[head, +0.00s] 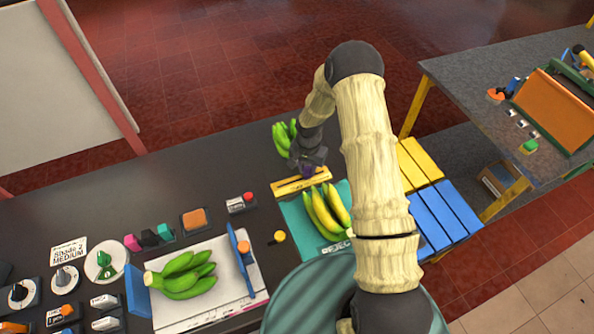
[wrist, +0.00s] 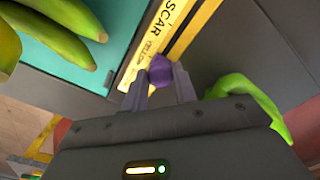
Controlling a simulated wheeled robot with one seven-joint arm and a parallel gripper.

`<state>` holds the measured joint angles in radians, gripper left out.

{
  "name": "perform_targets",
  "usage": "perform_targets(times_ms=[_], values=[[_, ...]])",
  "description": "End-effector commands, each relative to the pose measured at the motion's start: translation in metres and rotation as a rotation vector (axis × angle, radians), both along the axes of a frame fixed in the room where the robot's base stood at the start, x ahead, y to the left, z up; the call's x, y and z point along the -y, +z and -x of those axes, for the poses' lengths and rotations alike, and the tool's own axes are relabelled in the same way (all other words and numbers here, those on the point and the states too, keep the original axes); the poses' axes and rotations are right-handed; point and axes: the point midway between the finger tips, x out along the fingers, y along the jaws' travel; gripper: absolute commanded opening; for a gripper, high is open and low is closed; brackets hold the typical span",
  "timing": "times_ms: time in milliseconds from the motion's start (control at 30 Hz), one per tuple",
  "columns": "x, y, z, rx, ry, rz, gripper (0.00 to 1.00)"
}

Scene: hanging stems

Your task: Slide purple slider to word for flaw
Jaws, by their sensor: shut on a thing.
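The purple slider (wrist: 160,71) sits in a slot along a yellow label strip (wrist: 158,36). My gripper (wrist: 160,80) is shut on the slider, with one finger on each side of it. In the wrist view, the strip reads "SCAR" farther up and a smaller word, seemingly "YELLOW", close beside the slider. The slider is apart from "SCAR". In the head view, my gripper (head: 307,168) is over the right part of the yellow strip (head: 288,188), and it mostly hides the slider there. Any wording beyond the slider is hidden or unreadable.
Yellow bananas (head: 325,212) lie on a teal mat (head: 293,215) beside the strip. Green bananas (head: 281,139) lie behind it. More green bananas (head: 182,276) rest on a white board (head: 215,312) with blue sides. Yellow and blue slats (head: 440,215) stand at the right.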

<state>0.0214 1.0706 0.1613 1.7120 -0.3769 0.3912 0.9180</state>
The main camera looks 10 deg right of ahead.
Motion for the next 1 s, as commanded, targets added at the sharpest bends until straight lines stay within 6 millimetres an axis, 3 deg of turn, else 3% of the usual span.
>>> perform_targets(times_ms=[133, 167, 267, 667, 1000], values=[[0.001, 0.001, -0.002, 0.006, -0.001, -0.001, 0.00], [0.001, 0.001, -0.002, 0.006, -0.001, -0.001, 0.32], [0.000, 0.001, -0.002, 0.005, 0.001, -0.001, 0.50], [-0.006, 0.005, -0.001, 0.004, 0.011, 0.000, 0.50], [-0.005, 0.046, -0.001, 0.007, 0.008, -0.001, 0.50]])
